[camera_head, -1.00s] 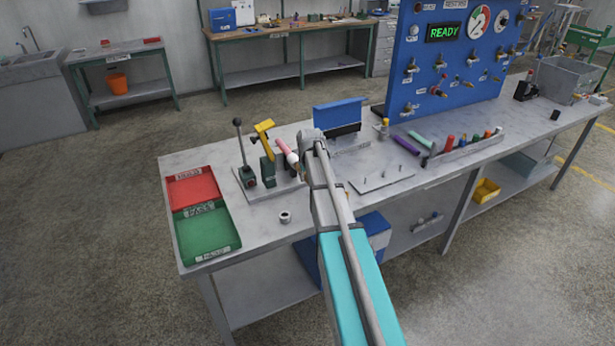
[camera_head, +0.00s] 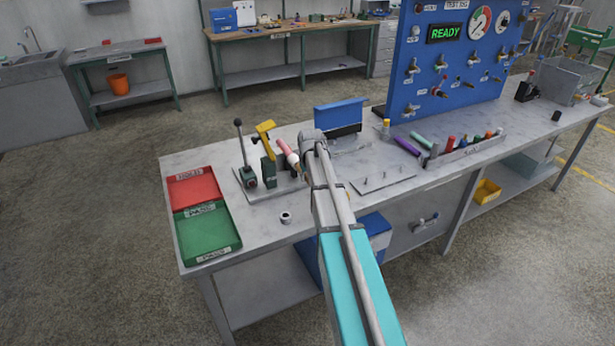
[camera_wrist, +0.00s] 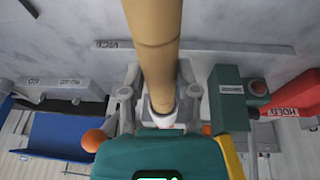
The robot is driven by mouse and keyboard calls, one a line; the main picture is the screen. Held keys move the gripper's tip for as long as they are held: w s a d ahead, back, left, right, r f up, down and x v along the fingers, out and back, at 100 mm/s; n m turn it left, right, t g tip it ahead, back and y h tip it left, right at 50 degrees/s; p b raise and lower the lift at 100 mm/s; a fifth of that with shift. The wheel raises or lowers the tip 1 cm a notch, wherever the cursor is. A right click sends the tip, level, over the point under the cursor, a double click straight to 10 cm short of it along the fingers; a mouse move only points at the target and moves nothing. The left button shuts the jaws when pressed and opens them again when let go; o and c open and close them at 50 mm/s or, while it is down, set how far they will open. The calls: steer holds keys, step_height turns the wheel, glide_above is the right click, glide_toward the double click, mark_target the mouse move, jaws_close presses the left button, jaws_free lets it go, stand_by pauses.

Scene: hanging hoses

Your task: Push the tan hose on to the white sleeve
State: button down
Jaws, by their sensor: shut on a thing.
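The tan hose (camera_wrist: 155,50) runs large down the middle of the wrist view, with ring marks around it. Its lower end meets the white sleeve (camera_wrist: 164,119); I cannot tell how far it overlaps. My gripper (camera_wrist: 158,95) is shut on the tan hose, a grey finger on each side, close to the sleeve. In the head view the white sleeve (camera_head: 292,158) shows small beside my wrist, at the end of a pink tube (camera_head: 284,147). The tan hose is mostly hidden there behind my arm.
A green clamp with a yellow handle (camera_head: 265,129) and a black-knobbed lever (camera_head: 241,140) stand left of the sleeve. Red (camera_head: 197,186) and green (camera_head: 208,232) trays lie at the bench's left end. A grey ring (camera_head: 286,217) sits in front. A blue panel (camera_head: 450,60) stands right.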

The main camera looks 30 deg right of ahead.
steer(key=shift+w+r, duration=0.1)
steer(key=shift+w, duration=1.3)
stand_by(2.6)
steer(key=shift+c, duration=1.4)
jaws_free()
steer(key=shift+s, duration=0.2)
steer(key=shift+s, duration=4.65)
steer(key=s+a+f+g, duration=0.1)
steer(key=s+a+g, duration=0.2)
steer(key=s+a, duration=1.6)
steer(key=a, duration=0.4)
steer(key=shift+s+a+y, duration=0.25)
steer(key=shift+a+y, duration=0.05)
steer(key=shift+y, duration=0.1)
